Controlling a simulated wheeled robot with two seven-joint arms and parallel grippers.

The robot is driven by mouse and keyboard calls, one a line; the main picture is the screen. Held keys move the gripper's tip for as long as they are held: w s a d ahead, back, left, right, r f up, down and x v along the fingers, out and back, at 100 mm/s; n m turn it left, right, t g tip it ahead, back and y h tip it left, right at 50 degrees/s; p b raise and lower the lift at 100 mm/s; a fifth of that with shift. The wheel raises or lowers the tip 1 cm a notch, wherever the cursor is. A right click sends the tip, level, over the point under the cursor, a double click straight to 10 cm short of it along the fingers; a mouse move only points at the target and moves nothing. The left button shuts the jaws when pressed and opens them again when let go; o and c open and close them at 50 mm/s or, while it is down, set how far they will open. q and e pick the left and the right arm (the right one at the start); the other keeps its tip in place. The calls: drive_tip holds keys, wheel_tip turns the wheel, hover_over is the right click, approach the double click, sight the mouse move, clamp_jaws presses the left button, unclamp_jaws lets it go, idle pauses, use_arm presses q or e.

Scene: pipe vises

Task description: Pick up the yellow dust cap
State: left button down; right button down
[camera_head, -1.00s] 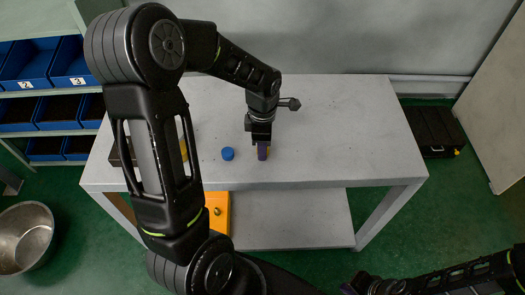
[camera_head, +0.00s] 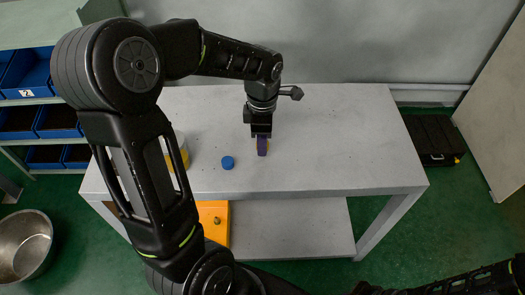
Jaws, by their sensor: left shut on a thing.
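The yellow dust cap (camera_head: 268,147) shows as a small yellow patch beside the purple fingertips of my left gripper (camera_head: 262,146). The fingers hide most of it. My left gripper points down over the middle of the grey table (camera_head: 330,160) and is shut on the cap. The cap appears held above the tabletop, though the exact gap is hard to tell. Of my right arm (camera_head: 460,282), only part shows at the bottom right edge; its fingertips are out of the picture.
A blue cap (camera_head: 227,162) lies on the table left of my left gripper. A white and yellow container (camera_head: 183,158) is partly hidden behind my left arm. An orange box (camera_head: 214,221) sits on the lower shelf. The table's right side is clear.

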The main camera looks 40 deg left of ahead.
use_arm(q)
wheel_tip(320, 180, up, 4)
drive_tip(key=shift+f, duration=0.2)
idle(0.5)
drive_tip(key=w+d+f+m, duration=0.1)
drive_tip(key=w+d+m, duration=0.4)
drive_tip(key=m, duration=0.7)
drive_tip(key=w+d+f+m, duration=0.1)
drive_tip(key=w+d+m, duration=0.4)
drive_tip(key=m, duration=0.7)
drive_tip(key=d, duration=0.2)
drive_tip(key=shift+w+d+m, duration=0.25)
drive_tip(key=shift+d+m, duration=0.05)
drive_tip(key=shift+d, duration=0.05)
